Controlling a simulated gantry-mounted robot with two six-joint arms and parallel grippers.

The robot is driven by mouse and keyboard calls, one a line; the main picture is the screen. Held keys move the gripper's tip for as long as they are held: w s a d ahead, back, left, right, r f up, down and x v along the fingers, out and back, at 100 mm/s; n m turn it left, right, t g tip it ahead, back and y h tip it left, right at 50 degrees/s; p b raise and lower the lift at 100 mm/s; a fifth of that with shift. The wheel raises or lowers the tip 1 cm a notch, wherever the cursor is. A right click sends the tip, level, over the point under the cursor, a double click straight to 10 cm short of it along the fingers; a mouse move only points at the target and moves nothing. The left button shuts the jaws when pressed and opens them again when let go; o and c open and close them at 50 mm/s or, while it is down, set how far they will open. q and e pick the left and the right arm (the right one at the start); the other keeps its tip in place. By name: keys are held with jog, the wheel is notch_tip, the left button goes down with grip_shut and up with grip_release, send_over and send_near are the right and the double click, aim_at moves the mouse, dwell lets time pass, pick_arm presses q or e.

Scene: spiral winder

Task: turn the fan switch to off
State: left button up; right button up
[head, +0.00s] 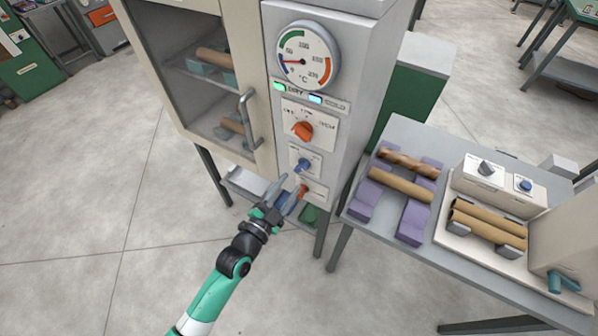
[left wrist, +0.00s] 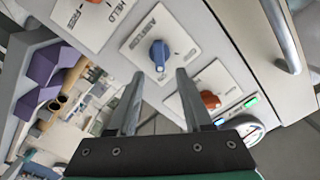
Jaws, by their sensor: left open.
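The cabinet's control panel (head: 316,171) carries an orange knob (head: 302,130) under two lights, a blue knob (head: 302,165) below it and a lower orange knob (head: 300,190). My left gripper (head: 292,185) is open and empty in front of the lower panel. It partly covers the lower orange knob. In the left wrist view the blue knob (left wrist: 159,54) lies just beyond and between the fingertips (left wrist: 160,76), with no clear contact. My right gripper is out of view.
The cabinet door handle (head: 248,120) sticks out left of the panel. A round gauge (head: 307,58) is above. On the right, a grey table (head: 385,240) holds purple supports (head: 362,200) with rods and a winder unit (head: 500,185).

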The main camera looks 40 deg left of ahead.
aim_at(300, 170)
pick_arm(q)
jog(key=w, duration=0.4)
jog(key=w+b, duration=0.1)
jog(key=w, duration=0.1)
jog(key=shift+w+a, duration=0.1)
jog(key=shift+a, duration=0.25)
grip_shut()
